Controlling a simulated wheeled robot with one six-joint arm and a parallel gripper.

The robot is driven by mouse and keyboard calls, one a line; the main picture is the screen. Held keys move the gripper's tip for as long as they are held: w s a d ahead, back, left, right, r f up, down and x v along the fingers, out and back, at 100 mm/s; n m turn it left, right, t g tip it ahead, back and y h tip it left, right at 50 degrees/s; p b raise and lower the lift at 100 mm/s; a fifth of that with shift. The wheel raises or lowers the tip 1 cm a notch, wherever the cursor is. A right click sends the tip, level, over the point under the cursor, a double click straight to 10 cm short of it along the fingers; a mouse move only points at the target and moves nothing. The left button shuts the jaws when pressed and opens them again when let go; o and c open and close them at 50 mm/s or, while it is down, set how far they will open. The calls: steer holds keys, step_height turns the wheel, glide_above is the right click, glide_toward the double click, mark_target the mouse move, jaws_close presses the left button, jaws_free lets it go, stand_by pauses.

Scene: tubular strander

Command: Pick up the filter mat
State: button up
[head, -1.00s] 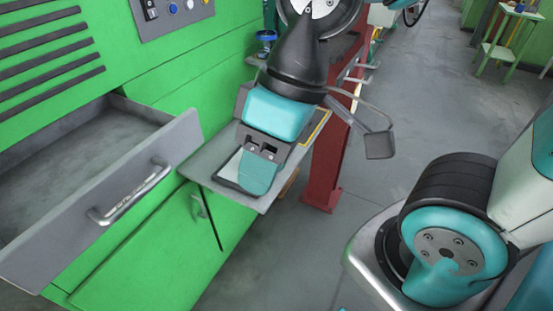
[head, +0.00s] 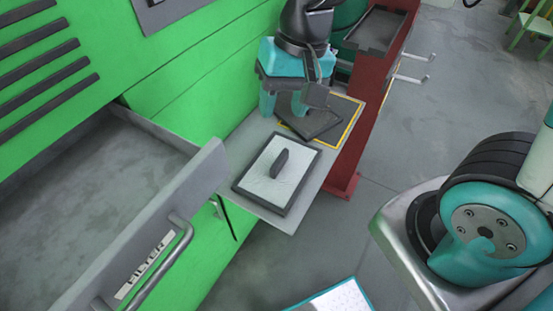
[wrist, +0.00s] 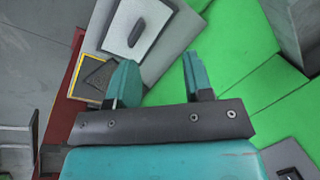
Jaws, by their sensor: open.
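The filter mat looks to be the white rectangular pad (head: 262,184) in a dark frame, with a dark upright grip on top. It lies flat on the grey shelf (head: 228,171) beside the green cabinet. It also shows in the wrist view (wrist: 122,27), beyond the fingertips. My gripper (head: 284,104) has two teal fingers spread apart with nothing between them. It hangs over the far part of the shelf, beyond the pad and apart from it. The wrist view also shows the fingers (wrist: 158,62) parted.
A dark square plate (head: 318,124) lies within a yellow-outlined square at the shelf's far end. An open grey drawer (head: 100,200), labelled FILTER, juts out at left; its visible inside is bare. A red stand (head: 345,180) is close to the shelf's right.

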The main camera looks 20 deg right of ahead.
steer(key=w+d+f+m+h+p, duration=0.2)
steer(key=w+d+f+m+h, duration=0.15)
steer(key=w+f+m, duration=0.5)
steer(key=p, duration=0.2)
glide_above(279, 159)
steer(key=shift+m+y, duration=0.35)
steer(key=shift+y, duration=0.1)
steer(key=f, duration=1.1)
steer(key=shift+s+d+f, duration=0.1)
steer(key=shift+d+f, duration=0.2)
steer(key=shift+d, duration=0.05)
steer(key=shift+a+f+p, duration=0.15)
steer(key=shift+f+p, duration=0.45)
steer(key=shift+f, duration=1)
steer(key=shift+a+f+p, duration=0.1)
steer(key=shift+f+p, duration=0.45)
steer(key=shift+f, duration=1.05)
jaws_close()
